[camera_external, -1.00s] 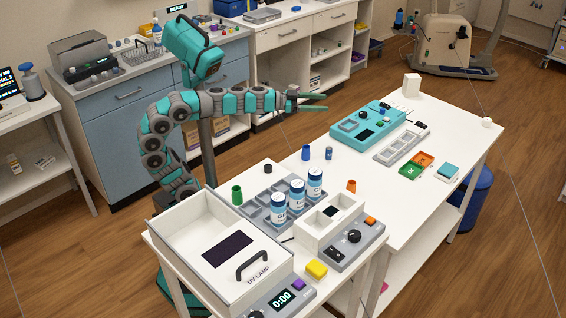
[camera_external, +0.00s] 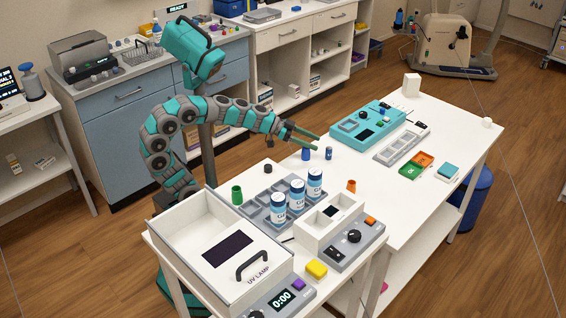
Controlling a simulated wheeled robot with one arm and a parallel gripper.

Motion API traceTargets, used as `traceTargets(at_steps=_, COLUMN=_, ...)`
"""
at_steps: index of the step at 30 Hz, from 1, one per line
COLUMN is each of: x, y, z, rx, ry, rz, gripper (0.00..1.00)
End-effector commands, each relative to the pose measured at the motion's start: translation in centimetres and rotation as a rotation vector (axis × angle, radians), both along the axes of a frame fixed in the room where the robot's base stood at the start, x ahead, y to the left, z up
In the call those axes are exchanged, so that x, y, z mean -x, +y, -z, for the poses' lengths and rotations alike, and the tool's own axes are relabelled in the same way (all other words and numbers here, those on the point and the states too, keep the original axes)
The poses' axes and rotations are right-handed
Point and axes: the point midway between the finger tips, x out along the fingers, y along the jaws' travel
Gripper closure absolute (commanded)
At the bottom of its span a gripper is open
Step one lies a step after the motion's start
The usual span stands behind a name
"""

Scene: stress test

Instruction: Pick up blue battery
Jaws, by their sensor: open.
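A small dark blue cylinder with a lighter band, which looks like the blue battery (camera_external: 329,153), stands upright on the white table. A plain blue cup-like piece (camera_external: 306,154) stands just to its left. My gripper (camera_external: 318,141) is open and tilted downward, with its fingers above and close to these two blue things. No object shows between the fingers. I cannot tell the exact gap between the fingertips and the battery.
A teal device (camera_external: 350,130) and a grey tray (camera_external: 385,153) lie to the right. White jars (camera_external: 297,194) stand in a grey rack in front. A green cup (camera_external: 237,195), a black cap (camera_external: 268,168) and an orange cup (camera_external: 351,186) stand nearby.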

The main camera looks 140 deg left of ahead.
Motion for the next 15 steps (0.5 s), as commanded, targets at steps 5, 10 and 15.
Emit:
traceTargets(at_steps=5, x=-1.8, y=0.8, z=0.6, rx=0.001, ry=0.0, rz=0.006, gripper=0.34)
traceTargets(at_steps=10, x=-3.3, y=1.7, z=1.1, rx=0.003, ry=-0.002, rz=0.005, gripper=0.34)
traceTargets(at_steps=15, x=-3.9, y=2.2, z=1.4, rx=0.003, ry=0.0, rz=0.003, gripper=0.34)
